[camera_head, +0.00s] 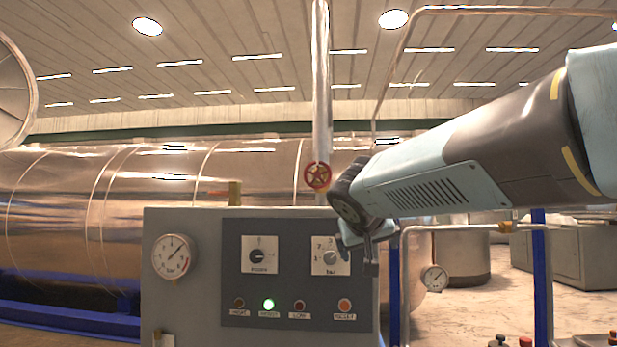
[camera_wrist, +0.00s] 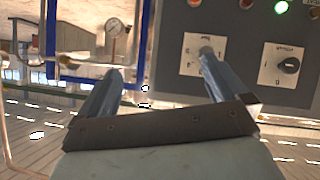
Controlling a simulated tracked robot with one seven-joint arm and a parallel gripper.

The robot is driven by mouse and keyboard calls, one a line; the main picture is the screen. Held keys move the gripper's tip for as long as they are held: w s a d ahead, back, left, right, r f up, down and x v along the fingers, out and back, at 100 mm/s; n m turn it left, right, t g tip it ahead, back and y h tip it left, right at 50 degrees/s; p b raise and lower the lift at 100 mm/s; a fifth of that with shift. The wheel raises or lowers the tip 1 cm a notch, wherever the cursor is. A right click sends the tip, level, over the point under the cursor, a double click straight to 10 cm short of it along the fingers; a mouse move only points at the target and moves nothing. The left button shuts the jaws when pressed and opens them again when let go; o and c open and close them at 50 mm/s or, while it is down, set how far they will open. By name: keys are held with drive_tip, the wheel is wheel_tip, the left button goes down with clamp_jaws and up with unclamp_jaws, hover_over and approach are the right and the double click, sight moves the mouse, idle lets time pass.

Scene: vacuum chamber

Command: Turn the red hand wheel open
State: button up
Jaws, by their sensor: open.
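The red hand wheel (camera_head: 317,176) sits on the vertical metal pipe (camera_head: 321,80), just above the top edge of the grey control cabinet (camera_head: 190,222). My gripper (camera_head: 371,262) is in front of the cabinet's right side, lower than the wheel and to its right. In the wrist view my gripper (camera_wrist: 160,82) has its two fingers spread wide apart with nothing between them. The wheel does not show in the wrist view.
The cabinet carries a pressure gauge (camera_head: 174,257), a left knob (camera_head: 259,254) and a right knob (camera_head: 330,256), with a lit green lamp (camera_head: 268,304) below. A blue post (camera_head: 394,290) and a grey pipe frame (camera_head: 470,228) stand to the right.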

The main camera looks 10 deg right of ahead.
drive_tip(key=w+a+r+t, duration=0.2)
drive_tip(key=w+r+t, duration=0.1)
drive_tip(key=w+r, duration=0.5)
drive_tip(key=t, duration=0.4)
approach(317, 175)
drive_tip(key=shift+n, duration=0.3)
drive_tip(key=x, duration=1)
drive_tip(key=shift+w+d, duration=0.15)
drive_tip(key=c, duration=0.6)
